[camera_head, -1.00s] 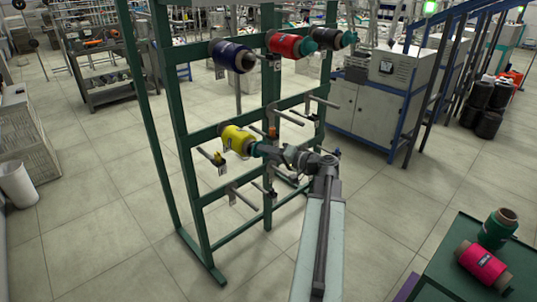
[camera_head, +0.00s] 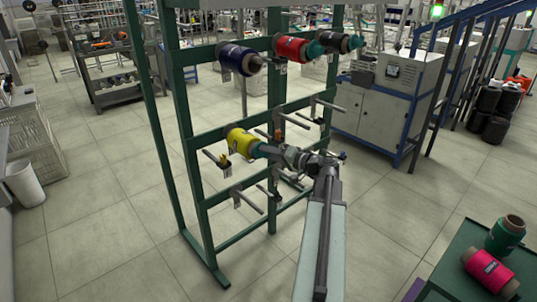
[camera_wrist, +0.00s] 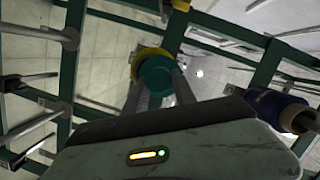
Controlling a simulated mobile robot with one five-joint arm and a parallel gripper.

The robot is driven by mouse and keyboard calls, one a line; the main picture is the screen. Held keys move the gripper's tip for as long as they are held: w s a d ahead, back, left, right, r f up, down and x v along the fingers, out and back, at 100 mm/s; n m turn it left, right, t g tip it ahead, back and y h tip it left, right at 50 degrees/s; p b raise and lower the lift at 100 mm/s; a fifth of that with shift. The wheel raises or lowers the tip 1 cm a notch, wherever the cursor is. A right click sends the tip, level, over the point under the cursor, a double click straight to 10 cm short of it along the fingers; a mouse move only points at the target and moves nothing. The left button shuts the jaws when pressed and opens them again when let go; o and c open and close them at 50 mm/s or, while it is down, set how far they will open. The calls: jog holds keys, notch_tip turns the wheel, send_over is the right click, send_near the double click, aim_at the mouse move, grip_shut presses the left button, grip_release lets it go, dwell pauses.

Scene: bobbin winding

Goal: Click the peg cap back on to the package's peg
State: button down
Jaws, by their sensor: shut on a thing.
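The yellow package (camera_head: 241,141) sits on a middle-row peg of the green rack, its near end facing my arm. The teal peg cap (camera_wrist: 156,75) shows as a round disc in front of the yellow package (camera_wrist: 150,55) in the wrist view, hiding most of its end. My gripper (camera_head: 261,149) is at this end, its two grey fingers shut on the teal cap from either side. In the head view the cap and fingertips are small and partly merged. I cannot tell whether the cap touches the package or sits on the peg.
The green rack (camera_head: 205,210) has bare pegs beside and below the yellow package. Blue (camera_head: 239,58), red (camera_head: 293,49) and black (camera_head: 335,44) packages hang above. A green table (camera_head: 450,268) at lower right holds a green and a pink package.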

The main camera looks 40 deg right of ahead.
jog(key=shift+w, duration=0.15)
jog(key=c, duration=0.9)
grip_release()
jog(key=shift+c, duration=0.2)
jog(key=s+d+p, duration=0.1)
jog(key=s, duration=0.6)
jog(key=shift+s+d+r, duration=0.15)
jog(key=shift+s+r, duration=0.2)
jog(key=shift+r, duration=0.1)
